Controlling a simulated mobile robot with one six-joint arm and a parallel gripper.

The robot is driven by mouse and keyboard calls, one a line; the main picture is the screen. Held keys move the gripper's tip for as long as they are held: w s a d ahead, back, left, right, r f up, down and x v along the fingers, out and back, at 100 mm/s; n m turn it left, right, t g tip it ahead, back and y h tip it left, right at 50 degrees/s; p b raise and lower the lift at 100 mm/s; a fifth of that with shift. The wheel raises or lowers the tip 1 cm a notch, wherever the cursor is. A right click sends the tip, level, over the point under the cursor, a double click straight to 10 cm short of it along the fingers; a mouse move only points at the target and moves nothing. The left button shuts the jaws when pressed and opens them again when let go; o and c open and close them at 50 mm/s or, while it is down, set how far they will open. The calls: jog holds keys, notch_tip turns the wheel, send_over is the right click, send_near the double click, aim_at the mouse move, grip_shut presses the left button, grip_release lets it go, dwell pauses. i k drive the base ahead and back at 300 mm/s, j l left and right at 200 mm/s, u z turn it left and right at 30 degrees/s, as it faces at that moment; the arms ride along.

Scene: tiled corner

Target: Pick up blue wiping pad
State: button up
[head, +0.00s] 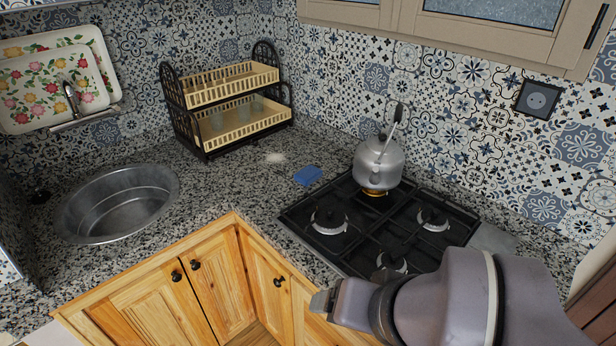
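The blue wiping pad (307,175) lies flat on the speckled granite counter (230,195), between the dish rack and the stove. Nothing touches it. My gripper (322,303) is at the lower middle of the head view, in front of the counter's front edge and well short of the pad. Only a small part of its end shows, so I cannot tell whether it is open or shut. No held object is visible.
A gas stove (370,230) with a kettle (379,162) on a lit burner stands right of the pad. A two-tier dish rack (240,118) stands behind left, and a round metal sink (120,204) is at left. A small pale item (275,157) lies near the pad.

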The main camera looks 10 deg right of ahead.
aim_at(309, 175)
jog(key=i+j+z, duration=0.15)
jog(key=j, duration=0.5)
jog(key=j+z, duration=0.15)
jog(key=j, duration=0.55)
jog(key=i+j+z, duration=0.15)
jog(key=i, duration=0.3)
jog(key=i+j+z, duration=0.1)
jog(key=i+j, duration=0.2)
jog(key=i+j+z, duration=0.15)
jog(key=i+j, duration=0.2)
jog(key=i, duration=0.2)
